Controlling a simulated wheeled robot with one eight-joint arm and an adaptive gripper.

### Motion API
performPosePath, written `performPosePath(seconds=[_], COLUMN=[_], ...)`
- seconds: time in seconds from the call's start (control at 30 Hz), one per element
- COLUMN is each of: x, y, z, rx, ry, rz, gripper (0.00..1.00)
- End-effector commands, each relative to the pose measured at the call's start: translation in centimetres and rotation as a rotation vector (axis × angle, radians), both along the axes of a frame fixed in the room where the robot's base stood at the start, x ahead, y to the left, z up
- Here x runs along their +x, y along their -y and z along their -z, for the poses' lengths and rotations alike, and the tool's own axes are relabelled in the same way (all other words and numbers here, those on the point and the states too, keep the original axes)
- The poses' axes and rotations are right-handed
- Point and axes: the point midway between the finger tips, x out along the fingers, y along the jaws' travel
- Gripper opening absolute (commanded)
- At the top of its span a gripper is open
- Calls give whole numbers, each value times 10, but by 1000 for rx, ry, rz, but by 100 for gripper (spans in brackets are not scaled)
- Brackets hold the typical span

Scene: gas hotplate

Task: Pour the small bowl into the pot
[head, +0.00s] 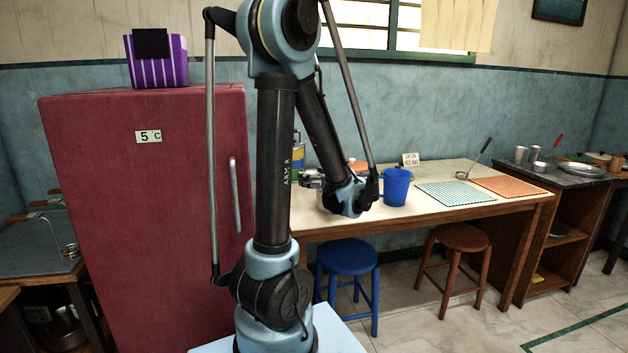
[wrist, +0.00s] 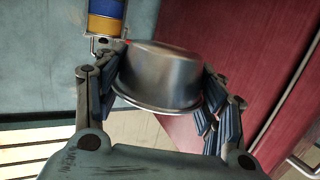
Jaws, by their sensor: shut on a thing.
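In the wrist view my gripper (wrist: 160,78) is shut on a small shiny metal bowl (wrist: 158,72), with one finger on each side of it. The bowl's wide rim is toward the lower part of that picture and its base toward the top; its inside is hidden. In the head view my gripper (head: 312,179) is mostly hidden behind my arm, left of the blue mug and near the table's left end. I cannot clearly pick out the pot in either view.
A red fridge (head: 140,220) stands close on the left. The wooden table (head: 430,180) bears a blue mug (head: 396,187), a ladle (head: 474,160), a teal mat (head: 455,194) and an orange mat (head: 508,187). A blue-and-yellow jar (wrist: 105,18) is near the bowl in the wrist view. Stools (head: 348,256) stand below.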

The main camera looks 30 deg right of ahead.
Motion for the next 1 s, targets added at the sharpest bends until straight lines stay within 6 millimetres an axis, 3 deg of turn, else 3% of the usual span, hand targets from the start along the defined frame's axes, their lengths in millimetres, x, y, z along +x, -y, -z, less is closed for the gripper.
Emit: performPosePath(seconds=[0.37,0.8,1.0], x=[0,0,0], y=[0,0,-1], z=[-2,-34,-40], rx=[-7,-6,-6], ry=[1,1,1], rz=[0,0,0], gripper=[40,40,40])
